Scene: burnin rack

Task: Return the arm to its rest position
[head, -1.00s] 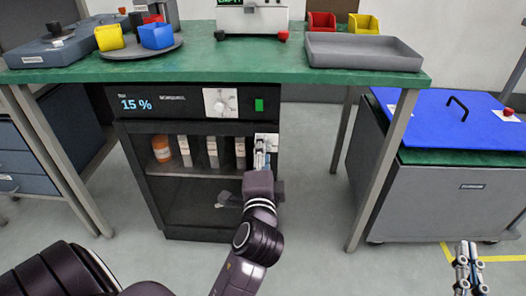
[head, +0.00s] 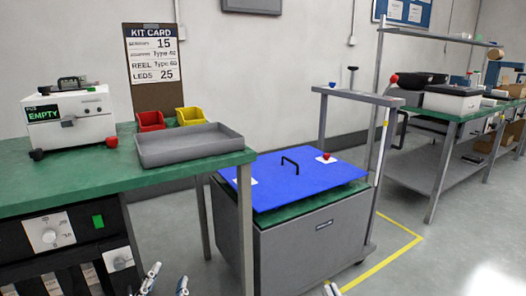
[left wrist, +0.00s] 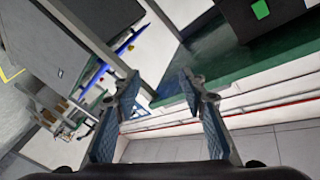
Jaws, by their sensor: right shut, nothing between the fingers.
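My left gripper (head: 166,280) shows at the bottom edge of the head view, with its two fingertips apart. In the left wrist view the left gripper (left wrist: 158,88) is open, with nothing between its blue-padded fingers. The tip of my right gripper (head: 331,289) just shows at the bottom edge, right of the left one; it is shut and empty. The left gripper appears to the right of the dark cabinet (head: 80,257) with its dial panel. Most of both arms is out of the head view.
The green-topped bench (head: 60,188) carries a grey tray (head: 190,148), red (head: 150,121) and yellow (head: 190,116) bins and a white machine (head: 70,118). A grey cart (head: 315,245) with a blue lid (head: 285,180) stands to its right.

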